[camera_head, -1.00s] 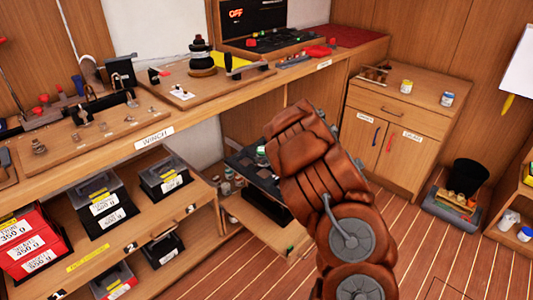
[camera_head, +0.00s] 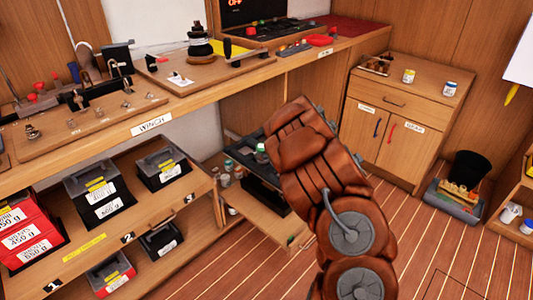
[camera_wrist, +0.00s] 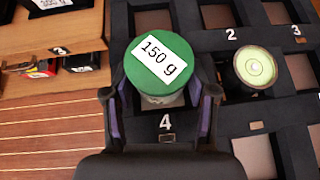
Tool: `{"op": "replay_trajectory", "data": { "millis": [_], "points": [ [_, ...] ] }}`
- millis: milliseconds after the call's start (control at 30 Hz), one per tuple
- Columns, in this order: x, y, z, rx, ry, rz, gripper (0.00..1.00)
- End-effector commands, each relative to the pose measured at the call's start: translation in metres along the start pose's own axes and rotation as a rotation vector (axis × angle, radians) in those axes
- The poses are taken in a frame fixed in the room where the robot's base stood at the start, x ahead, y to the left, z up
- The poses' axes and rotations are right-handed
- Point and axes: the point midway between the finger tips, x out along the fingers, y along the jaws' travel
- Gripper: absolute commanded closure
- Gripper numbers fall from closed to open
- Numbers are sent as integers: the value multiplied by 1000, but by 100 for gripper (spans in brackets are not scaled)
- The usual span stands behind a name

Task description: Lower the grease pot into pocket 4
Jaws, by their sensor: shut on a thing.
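The grease pot (camera_wrist: 160,65) has a green lid with a white "150 g" label and a pale body. In the wrist view my gripper (camera_wrist: 160,93) is shut on it, with a finger at either side. It is held upright over the dark pocketed tray (camera_wrist: 195,45). The number 4 shows just below the pot in the picture. My gripper hides part of the tray there, so I cannot tell how the pot lines up with pocket 4 or how high it is. In the head view my arm hides the gripper; part of the tray (camera_head: 245,147) shows beside it.
A round pot with a pale green top (camera_wrist: 257,67) sits in the tray below number 2. Other pockets by 2 and 3 look empty. Several jars (camera_head: 228,168) stand left of the tray on the low shelf. A wooden cabinet (camera_head: 400,110) stands at right; open floor lies in front.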

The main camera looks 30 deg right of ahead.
Motion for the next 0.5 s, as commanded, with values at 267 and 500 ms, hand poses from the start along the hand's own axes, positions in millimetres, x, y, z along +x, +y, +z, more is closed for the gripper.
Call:
{"op": "replay_trajectory", "data": {
  "millis": [267, 500],
  "points": [
    [2, 0, -4, 0, -1, 0, 89],
    [3, 0, -6, 0, 0, 0, 40]
  ]
}}
